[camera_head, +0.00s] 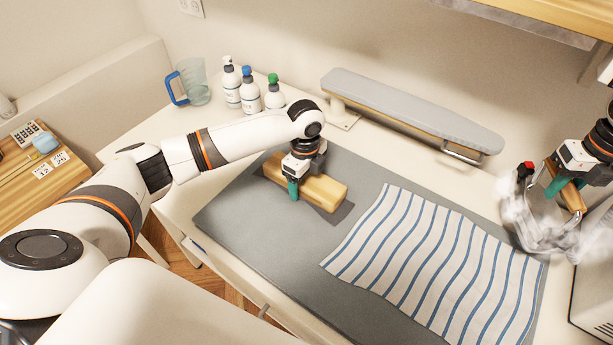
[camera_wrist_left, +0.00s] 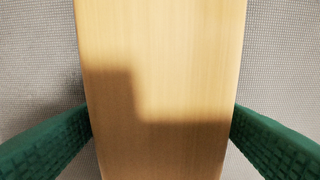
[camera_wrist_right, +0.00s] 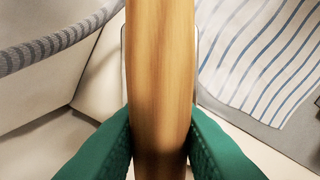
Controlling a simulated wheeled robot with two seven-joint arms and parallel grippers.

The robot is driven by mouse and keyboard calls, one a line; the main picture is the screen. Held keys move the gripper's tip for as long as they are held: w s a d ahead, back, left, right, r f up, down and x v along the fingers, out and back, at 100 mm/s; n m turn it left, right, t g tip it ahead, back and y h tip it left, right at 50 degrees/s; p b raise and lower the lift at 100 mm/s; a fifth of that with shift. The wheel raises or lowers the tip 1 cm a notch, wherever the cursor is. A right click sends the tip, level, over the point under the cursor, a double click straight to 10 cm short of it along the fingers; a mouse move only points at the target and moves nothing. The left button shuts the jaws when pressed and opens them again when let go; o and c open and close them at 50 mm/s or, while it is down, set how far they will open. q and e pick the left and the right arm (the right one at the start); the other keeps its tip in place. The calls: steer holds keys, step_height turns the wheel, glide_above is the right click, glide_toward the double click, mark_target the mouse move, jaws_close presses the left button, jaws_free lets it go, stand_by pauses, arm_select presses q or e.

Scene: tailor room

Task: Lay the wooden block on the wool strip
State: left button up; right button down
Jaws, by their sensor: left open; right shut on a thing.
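The wooden block (camera_head: 325,193) lies flat on a dark grey strip (camera_head: 345,212), which looks like the wool strip; its edges show around the block on the grey mat. My left gripper (camera_head: 293,187) is low over the block near its left end, open, with one green finger on each side. In the left wrist view the block (camera_wrist_left: 160,80) runs between the fingers (camera_wrist_left: 160,130), very close to both. My right gripper (camera_head: 557,184) is shut on the wooden handle (camera_wrist_right: 160,70) of a steaming iron (camera_head: 540,232) at the right.
A striped cloth (camera_head: 440,255) lies on the grey mat (camera_head: 250,230) right of the block. A sleeve board (camera_head: 400,105) stands behind. Pump bottles (camera_head: 249,92) and a jug (camera_head: 194,83) stand at the back left. The mat's front left is clear.

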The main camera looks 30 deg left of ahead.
arm_select(q)
step_height(320, 180, up, 12)
steer(key=b, duration=0.1)
steer(key=shift+r, duration=0.15)
stand_by(0.7)
